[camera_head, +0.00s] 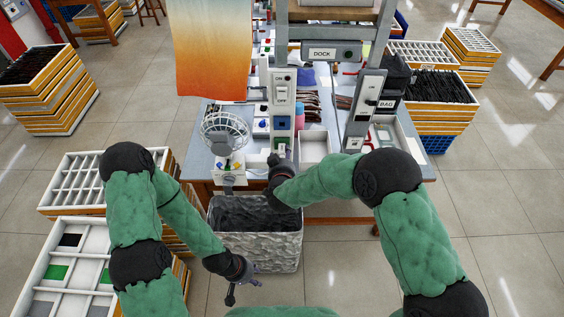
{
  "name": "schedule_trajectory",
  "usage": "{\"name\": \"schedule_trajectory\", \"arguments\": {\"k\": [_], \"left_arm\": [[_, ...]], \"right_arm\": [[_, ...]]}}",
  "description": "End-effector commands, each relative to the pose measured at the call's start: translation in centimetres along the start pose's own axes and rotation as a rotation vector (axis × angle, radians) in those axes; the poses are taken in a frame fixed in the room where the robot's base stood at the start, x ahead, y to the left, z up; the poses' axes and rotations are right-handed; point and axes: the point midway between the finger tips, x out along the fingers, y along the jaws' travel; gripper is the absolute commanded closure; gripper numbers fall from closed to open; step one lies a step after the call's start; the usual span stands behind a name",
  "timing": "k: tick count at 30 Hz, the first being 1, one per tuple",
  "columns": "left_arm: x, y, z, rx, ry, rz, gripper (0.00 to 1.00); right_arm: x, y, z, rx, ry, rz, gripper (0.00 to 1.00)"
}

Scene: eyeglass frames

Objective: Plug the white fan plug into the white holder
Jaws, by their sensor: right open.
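A small fan with a round wire cage (224,130) stands on the left part of the workbench, on a white base (229,163). I cannot make out its plug at this size. A white box with a green patch (281,146) is at the foot of the left grey post; I cannot tell whether it is the white holder. My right gripper (274,161) is at the bench's front edge just below that box, open; its fingertips are small and dark, and I see nothing clearly between them. My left gripper (245,292) is low, in front of the grey bin, open and empty.
A grey crinkled bin (258,248) stands on the floor before the workbench. An empty white tray (314,147) is right of my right gripper. Two grey posts with switch panels rise from the bench. Stacked trays (68,257) stand at left.

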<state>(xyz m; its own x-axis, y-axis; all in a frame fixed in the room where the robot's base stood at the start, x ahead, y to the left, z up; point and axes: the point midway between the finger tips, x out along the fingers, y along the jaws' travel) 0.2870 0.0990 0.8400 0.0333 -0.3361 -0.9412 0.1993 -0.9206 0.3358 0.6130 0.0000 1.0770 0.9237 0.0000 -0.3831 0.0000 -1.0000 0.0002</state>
Motion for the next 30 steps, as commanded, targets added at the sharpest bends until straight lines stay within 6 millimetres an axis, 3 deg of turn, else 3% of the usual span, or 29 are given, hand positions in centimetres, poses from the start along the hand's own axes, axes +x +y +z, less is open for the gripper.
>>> {"name": "schedule_trajectory", "arguments": {"k": [11,16,17,30], "left_arm": [[0.01,0.0,-0.01,0.0,0.0,0.0,0.6],[0.01,0.0,-0.01,0.0,0.0,0.0,0.6],[0.01,0.0,-0.01,0.0,0.0,0.0,0.6],[-0.04,0.01,-0.01,0.0,0.0,0.0,0.6]], "right_arm": [[0.42,0.03,-0.02,0.0,0.0,0.0,0.5],[0.41,0.0,-0.05,0.0,0.001,-0.001,0.98],[0.41,-0.01,-0.06,0.0,0.001,-0.001,1.0],[0.16,-0.21,-0.23,-0.001,0.006,-0.005,1.0]]}}
